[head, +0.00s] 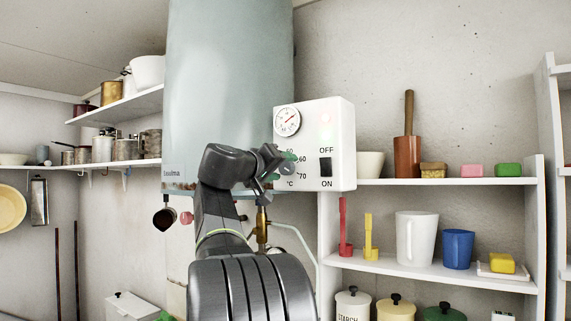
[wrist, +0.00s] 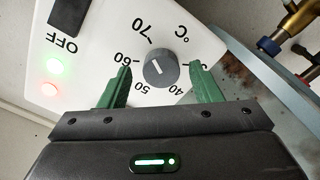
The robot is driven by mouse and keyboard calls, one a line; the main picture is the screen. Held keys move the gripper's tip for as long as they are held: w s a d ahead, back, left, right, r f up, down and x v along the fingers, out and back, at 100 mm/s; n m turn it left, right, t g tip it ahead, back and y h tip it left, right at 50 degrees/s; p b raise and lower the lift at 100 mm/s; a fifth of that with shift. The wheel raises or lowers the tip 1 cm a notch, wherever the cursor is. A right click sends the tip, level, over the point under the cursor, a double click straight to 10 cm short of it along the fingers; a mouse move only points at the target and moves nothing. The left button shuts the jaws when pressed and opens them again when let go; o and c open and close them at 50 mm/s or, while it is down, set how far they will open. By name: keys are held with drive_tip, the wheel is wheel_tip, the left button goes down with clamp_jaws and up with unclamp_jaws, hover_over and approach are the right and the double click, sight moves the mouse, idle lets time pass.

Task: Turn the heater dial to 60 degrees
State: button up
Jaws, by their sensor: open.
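The heater dial (wrist: 160,70) is a round grey knob with a white pointer line on the white control box (head: 340,130). In the wrist view the scale reads upside down, with 70, 60, 50 and 40 around the knob. The pointer line slants; I cannot tell surely which number it marks. My gripper (wrist: 160,82) is open, its green fingers on either side of the dial with visible gaps, not closed on it. The left finger partly borders the 60 mark. In the head view my gripper (head: 283,167) hides the dial.
A black OFF/ON rocker switch (head: 325,170) sits right of the dial. A round gauge (head: 287,121) is above it. The pale blue boiler tank (head: 225,90) stands left, with brass pipework (head: 262,225) below. A shelf (head: 450,182) with household items is at the right.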

drive_tip(key=shift+w+d, duration=0.15)
drive_tip(key=shift+w, duration=0.05)
drive_tip(key=c, duration=1)
drive_tip(key=shift+r, duration=0.1)
